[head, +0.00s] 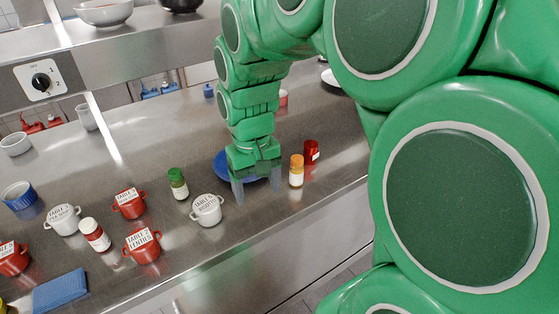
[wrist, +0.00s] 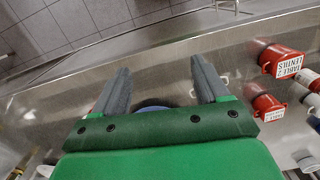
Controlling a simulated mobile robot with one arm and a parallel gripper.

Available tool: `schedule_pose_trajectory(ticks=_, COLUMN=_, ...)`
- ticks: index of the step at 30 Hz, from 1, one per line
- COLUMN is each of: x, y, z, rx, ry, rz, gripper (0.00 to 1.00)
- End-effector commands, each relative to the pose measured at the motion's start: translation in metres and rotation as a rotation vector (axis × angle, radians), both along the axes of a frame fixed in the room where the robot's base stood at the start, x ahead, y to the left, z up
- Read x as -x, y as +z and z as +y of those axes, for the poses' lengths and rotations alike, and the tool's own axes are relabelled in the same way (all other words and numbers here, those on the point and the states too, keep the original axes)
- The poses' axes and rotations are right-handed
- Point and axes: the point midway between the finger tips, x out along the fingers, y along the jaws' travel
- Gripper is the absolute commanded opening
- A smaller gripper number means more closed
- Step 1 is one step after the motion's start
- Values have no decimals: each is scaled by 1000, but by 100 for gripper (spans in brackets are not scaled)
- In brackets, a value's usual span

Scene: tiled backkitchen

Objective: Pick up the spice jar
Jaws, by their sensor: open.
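Several small jars stand upright on the steel counter in the head view. A green-lidded jar (head: 178,184) is left of my gripper (head: 257,187). An orange-lidded jar (head: 296,171) is just right of it, and a red jar (head: 311,150) stands behind that one. A white-lidded red jar (head: 95,235) stands farther left. I cannot tell which one is the spice jar. My gripper points down, open and empty, in front of a blue plate (head: 222,163). In the wrist view the two fingers (wrist: 164,80) are apart with no jar between them.
A white pot (head: 206,211) stands close left of my gripper. The counter's front edge (head: 290,222) is close to my gripper.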

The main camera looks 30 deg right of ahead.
Motion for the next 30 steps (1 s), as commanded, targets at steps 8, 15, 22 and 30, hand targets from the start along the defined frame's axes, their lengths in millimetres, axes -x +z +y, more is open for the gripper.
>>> schedule_pose_trajectory(ticks=8, x=-59, y=-13, z=-57, rx=-2, ry=-83, rz=-29, gripper=74)
schedule_pose_trajectory(ticks=15, x=-99, y=-29, z=-117, rx=4, ry=-167, rz=-54, gripper=74)
schedule_pose_trajectory(ticks=22, x=-121, y=-46, z=-172, rx=16, ry=-240, rz=-71, gripper=74)
schedule_pose_trajectory(ticks=30, x=-127, y=-58, z=-192, rx=21, ry=-269, rz=-75, gripper=74)
